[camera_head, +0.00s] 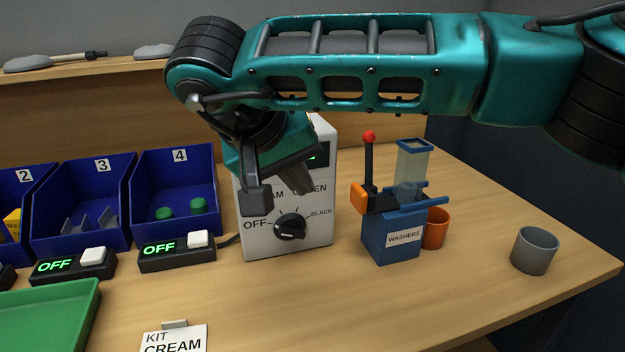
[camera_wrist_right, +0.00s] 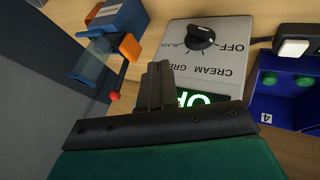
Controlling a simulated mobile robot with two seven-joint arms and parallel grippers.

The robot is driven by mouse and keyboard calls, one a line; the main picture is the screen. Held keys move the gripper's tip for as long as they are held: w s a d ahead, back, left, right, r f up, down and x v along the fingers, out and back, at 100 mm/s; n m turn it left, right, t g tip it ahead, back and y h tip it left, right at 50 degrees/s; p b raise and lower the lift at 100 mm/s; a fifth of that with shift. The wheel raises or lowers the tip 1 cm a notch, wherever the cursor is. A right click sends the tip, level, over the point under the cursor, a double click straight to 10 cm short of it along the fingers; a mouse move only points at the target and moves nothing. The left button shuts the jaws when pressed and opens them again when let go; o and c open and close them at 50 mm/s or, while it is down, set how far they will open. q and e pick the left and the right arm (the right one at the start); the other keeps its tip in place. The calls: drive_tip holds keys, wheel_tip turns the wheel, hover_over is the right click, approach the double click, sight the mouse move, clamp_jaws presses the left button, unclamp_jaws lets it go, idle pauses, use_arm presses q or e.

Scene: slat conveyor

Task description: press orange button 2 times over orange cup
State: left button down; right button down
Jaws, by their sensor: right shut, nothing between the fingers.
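The orange button (camera_head: 358,197) sticks out from the left side of the blue washers dispenser (camera_head: 391,246); it also shows in the right wrist view (camera_wrist_right: 130,47). The orange cup (camera_head: 435,229) stands on the table at the dispenser's right side, partly hidden behind it. My right gripper (camera_head: 303,189) is shut and empty, in front of the white dial box and to the left of the button, apart from it. Its closed fingers (camera_wrist_right: 157,68) show in the right wrist view. My left gripper is not in view.
A red-knobbed lever (camera_head: 369,138) rises beside the button. The white dial box (camera_head: 260,244) stands left of the dispenser. Blue bins (camera_head: 175,188), switches reading OFF and a green tray (camera_head: 52,318) lie further left. A grey cup (camera_head: 535,250) stands right. The table's front right is clear.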

sight(373, 194)
drive_tip(key=w+d+f, duration=0.5)
drive_tip(key=d+f, duration=0.1)
drive_tip(key=shift+w+f, duration=0.2)
drive_tip(key=shift+w, duration=0.2)
drive_tip(key=d, duration=0.1)
drive_tip(key=w+d, duration=0.1)
drive_tip(key=d, duration=0.2)
drive_tip(key=shift+w+d, duration=0.3)
drive_tip(key=shift+w, duration=0.1)
drive_tip(key=shift+w+d, duration=0.1)
drive_tip(key=shift+d, duration=0.15)
idle(0.4)
drive_tip(key=shift+r, duration=0.2)
